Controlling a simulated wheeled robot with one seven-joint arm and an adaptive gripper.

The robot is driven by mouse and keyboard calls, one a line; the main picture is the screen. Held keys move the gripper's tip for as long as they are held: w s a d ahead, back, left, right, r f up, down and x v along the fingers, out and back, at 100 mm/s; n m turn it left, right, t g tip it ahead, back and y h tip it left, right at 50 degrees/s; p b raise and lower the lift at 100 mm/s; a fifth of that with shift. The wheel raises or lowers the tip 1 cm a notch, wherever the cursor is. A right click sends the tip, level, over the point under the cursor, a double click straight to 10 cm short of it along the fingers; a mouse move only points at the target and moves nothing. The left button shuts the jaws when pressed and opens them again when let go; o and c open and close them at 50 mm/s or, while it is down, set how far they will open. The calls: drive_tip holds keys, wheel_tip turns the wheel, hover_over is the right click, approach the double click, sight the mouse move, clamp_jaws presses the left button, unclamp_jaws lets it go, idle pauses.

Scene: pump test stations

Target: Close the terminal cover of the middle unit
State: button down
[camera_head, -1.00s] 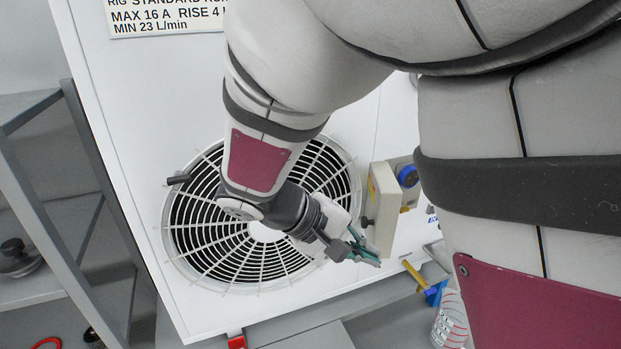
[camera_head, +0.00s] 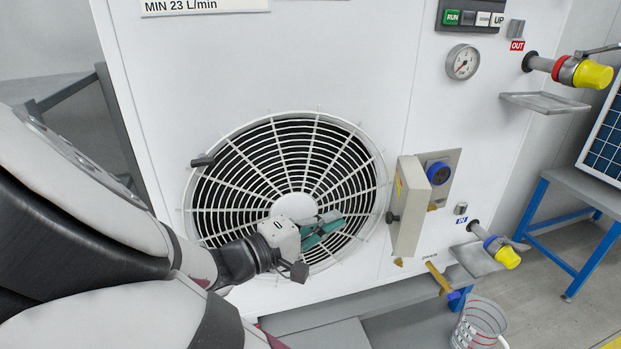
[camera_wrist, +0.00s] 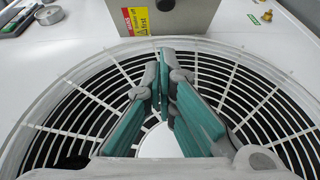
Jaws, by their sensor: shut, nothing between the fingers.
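The terminal cover (camera_head: 408,208) is a beige, box-like flap on the white unit's front, right of the round fan grille. It stands out from the panel, swung open at the left of the terminal plate (camera_head: 452,170), which carries a blue round fitting (camera_head: 439,173). A dark knob sits on the cover's left side. My gripper (camera_head: 338,226) is shut and empty in front of the grille, left of the cover and apart from it. In the wrist view my gripper (camera_wrist: 165,70) points towards the cover (camera_wrist: 170,18), which bears a red and yellow label.
The fan grille (camera_head: 245,170) has a dark handle at its left. A yellow lever (camera_head: 438,278) and a clear jug (camera_head: 478,324) are below the cover. A yellow-capped IN pipe (camera_head: 497,250) juts out at right, and an OUT pipe (camera_head: 570,70) above it.

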drive_tip(key=w+d, duration=0.2)
drive_tip(key=d, duration=0.5)
drive_tip(key=shift+d+f, duration=0.15)
drive_tip(key=shift+d, duration=0.25)
